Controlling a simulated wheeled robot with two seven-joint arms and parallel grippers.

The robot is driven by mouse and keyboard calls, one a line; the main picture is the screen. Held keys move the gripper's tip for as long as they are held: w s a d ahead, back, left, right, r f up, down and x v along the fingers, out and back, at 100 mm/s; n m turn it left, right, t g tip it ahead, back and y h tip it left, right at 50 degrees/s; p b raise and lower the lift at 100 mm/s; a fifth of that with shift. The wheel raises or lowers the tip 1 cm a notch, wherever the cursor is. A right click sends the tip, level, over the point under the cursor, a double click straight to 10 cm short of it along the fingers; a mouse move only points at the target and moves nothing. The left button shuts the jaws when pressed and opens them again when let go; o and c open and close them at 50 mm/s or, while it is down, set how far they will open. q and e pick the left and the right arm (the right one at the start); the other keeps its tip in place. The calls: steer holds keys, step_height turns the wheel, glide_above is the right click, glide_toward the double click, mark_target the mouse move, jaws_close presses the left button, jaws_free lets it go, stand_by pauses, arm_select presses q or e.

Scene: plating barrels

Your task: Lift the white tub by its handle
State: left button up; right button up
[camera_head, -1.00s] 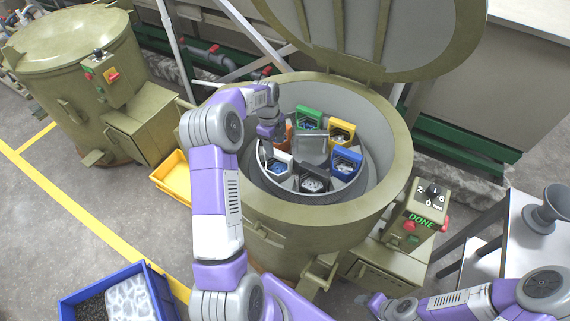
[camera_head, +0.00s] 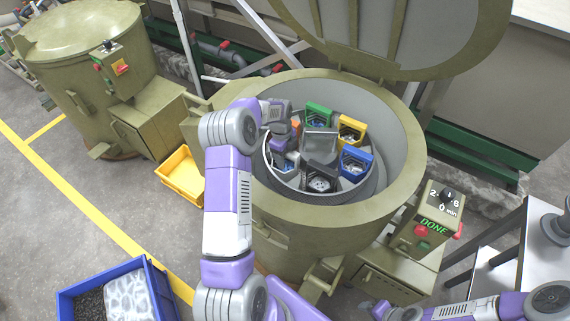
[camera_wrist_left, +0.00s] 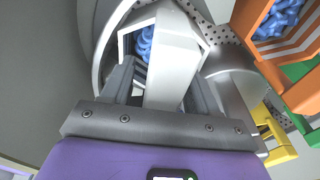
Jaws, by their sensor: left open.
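The white tub (camera_head: 290,162) sits in the ring of tubs inside the open barrel, at its left side in the head view, partly hidden by my left gripper (camera_head: 280,145). In the left wrist view, the tub's broad white handle (camera_wrist_left: 172,70) lies between the fingers of my left gripper (camera_wrist_left: 162,78), which is open. Blue pieces show inside the tub beside the handle. I cannot tell whether either finger touches the handle. My right gripper (camera_head: 375,308) is low in the head view, away from the barrel; its jaws are too small to read.
Orange (camera_wrist_left: 286,50), green (camera_head: 319,113), yellow (camera_head: 351,130), blue (camera_head: 356,162) and black (camera_head: 320,178) tubs share the ring. The barrel's rim (camera_head: 405,190) surrounds them and its lid (camera_head: 400,35) stands open. A control box (camera_head: 437,207) reads DONE.

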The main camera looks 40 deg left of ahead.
arm_select(q)
steer(key=shift+f, duration=0.25)
stand_by(0.3)
steer(key=shift+c, duration=0.2)
jaws_close()
